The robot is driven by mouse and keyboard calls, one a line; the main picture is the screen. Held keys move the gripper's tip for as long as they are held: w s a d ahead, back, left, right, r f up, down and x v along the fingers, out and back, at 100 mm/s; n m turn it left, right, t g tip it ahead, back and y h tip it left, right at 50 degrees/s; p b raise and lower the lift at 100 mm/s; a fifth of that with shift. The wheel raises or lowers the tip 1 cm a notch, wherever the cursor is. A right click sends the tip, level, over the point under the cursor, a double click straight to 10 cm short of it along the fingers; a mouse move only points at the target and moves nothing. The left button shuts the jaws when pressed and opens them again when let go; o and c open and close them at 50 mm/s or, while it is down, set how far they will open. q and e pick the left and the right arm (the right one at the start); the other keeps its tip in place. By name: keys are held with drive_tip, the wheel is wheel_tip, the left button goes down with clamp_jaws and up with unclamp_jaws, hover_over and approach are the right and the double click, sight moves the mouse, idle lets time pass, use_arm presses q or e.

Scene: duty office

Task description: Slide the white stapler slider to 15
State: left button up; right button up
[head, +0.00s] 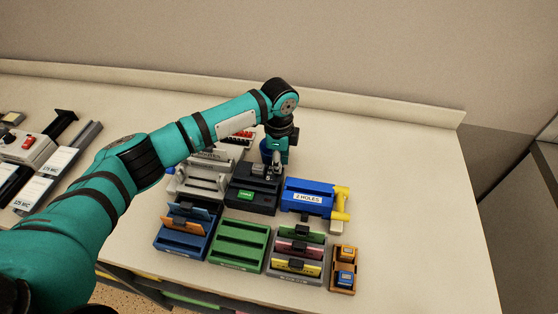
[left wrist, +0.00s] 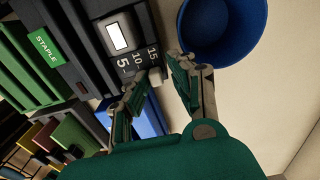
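The black stapler (head: 250,203) stands mid-table with a green label on its front; in the left wrist view the label (left wrist: 45,46) reads STAPLE. Its scale (left wrist: 137,58) is marked 5, 10 and 15. A small pale slider knob (left wrist: 157,74) sits at the scale's edge near the 10 and 15 marks; the exact mark is hard to tell. My left gripper (head: 273,170) reaches down at the stapler's back right. In the left wrist view its fingers (left wrist: 163,72) are apart, the knob close to the left fingertip. My right gripper is out of view.
A round blue cup (left wrist: 222,28) stands close behind the left fingers. A blue hole punch (head: 308,197) is right of the stapler. Blue (head: 184,240), green (head: 238,246) and grey (head: 297,257) racks stand in front. The table's right side is clear.

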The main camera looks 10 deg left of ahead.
use_arm(q)
wheel_tip(320, 180, up, 12)
idle(0.6)
